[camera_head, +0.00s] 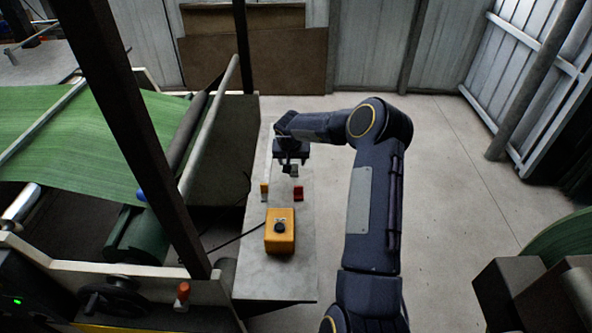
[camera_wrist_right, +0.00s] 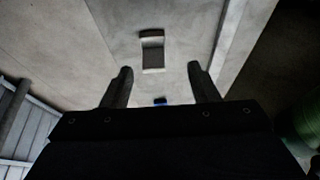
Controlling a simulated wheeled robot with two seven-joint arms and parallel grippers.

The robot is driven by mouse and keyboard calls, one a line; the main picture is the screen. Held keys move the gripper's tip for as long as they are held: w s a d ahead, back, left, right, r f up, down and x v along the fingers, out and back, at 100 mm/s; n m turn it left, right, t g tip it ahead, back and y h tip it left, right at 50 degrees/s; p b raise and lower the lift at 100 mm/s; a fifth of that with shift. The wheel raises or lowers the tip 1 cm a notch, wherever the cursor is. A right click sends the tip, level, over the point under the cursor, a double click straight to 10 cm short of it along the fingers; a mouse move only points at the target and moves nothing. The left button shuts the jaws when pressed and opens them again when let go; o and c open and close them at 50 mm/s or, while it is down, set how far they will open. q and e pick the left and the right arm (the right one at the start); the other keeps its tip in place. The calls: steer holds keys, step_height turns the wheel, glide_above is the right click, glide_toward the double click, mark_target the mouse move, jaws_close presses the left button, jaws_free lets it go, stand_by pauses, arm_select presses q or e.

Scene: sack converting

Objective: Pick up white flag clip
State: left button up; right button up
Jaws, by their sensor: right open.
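The white flag clip (camera_head: 295,171) shows as a small pale block on the grey bench, just below my right gripper (camera_head: 290,163) in the head view. Part of it may be hidden by the fingers. In the right wrist view a pale-topped clip (camera_wrist_right: 152,51) with a dark face stands ahead of the fingertips, roughly between their lines. My right gripper (camera_wrist_right: 160,70) is open and empty, apart from that clip. A small blue item (camera_wrist_right: 160,101) shows between the finger bases. My left gripper is not in view.
A yellow control box (camera_head: 280,231) with a dark knob is nearer still. The machine with green sheet (camera_head: 80,135) is at left. Open floor lies right.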

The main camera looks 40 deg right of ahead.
mark_target(294, 164)
steer(key=x, duration=0.4)
steer(key=shift+s+d+f, duration=0.2)
steer(key=shift+d+f, duration=0.15)
steer(key=c, duration=1)
steer(key=shift+r, duration=0.2)
steer(key=shift+c, duration=0.2)
steer(key=shift+r, duration=0.2)
step_height(294, 164, up, 2)
steer(key=shift+r, duration=0.15)
steer(key=s+a+r, duration=0.7)
steer(key=a+r, duration=0.3)
steer(key=a, duration=0.1)
steer(key=shift+s+a, duration=0.35)
steer(key=shift+s, duration=0.05)
